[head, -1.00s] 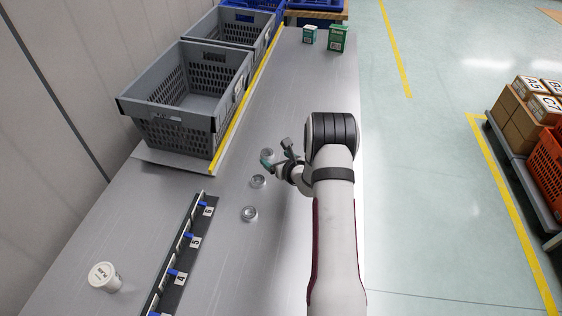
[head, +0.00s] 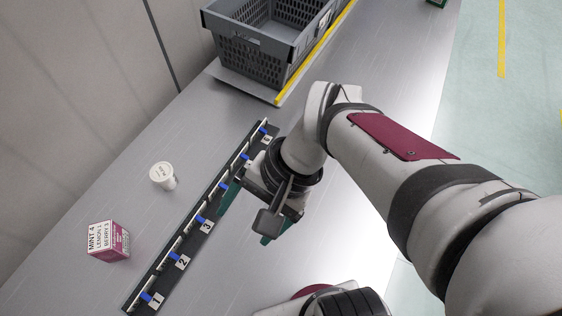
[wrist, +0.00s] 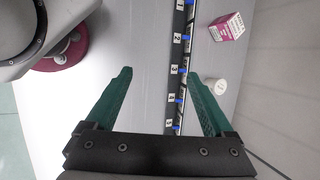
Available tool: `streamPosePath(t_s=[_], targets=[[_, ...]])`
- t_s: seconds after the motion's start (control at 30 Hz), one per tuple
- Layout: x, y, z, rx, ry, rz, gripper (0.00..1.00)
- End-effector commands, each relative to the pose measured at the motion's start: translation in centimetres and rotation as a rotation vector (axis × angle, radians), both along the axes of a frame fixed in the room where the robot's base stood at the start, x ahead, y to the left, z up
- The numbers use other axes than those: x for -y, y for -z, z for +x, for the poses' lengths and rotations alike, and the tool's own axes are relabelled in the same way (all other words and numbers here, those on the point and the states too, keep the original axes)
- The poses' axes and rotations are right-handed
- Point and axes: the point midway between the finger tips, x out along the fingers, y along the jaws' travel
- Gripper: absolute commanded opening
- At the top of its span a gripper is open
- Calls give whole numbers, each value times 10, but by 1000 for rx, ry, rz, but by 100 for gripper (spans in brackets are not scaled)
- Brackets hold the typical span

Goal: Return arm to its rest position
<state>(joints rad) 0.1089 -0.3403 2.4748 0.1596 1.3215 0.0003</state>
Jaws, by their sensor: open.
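My gripper (head: 247,222) is open and empty, with two green fingers spread apart. In the head view it hangs over the grey table (head: 125,170), just right of the numbered rail. In the wrist view the open fingers (wrist: 160,85) point across the table, and nothing is between them except the table and part of the rail further below. My arm reaches in from the right side of the head view and bends down to the gripper.
A black rail (head: 190,235) with blue clips and number labels runs along the table. A white cup (head: 163,178) and a pink-and-white box (head: 108,241) stand left of it. A grey crate (head: 262,50) stands at the back. Pale floor lies right of the table.

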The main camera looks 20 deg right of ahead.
Motion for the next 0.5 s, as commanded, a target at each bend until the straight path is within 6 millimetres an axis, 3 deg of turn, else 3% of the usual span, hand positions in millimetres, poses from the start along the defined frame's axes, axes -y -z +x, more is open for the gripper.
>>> streamPosePath(t_s=[0.03,0.13,0.23,0.5], targets=[[12,3,-22,25,-98,-102,87],[38,9,-47,50,-220,-259,87],[49,10,-53,57,-256,-313,87],[49,10,-52,57,-254,-315,87]])
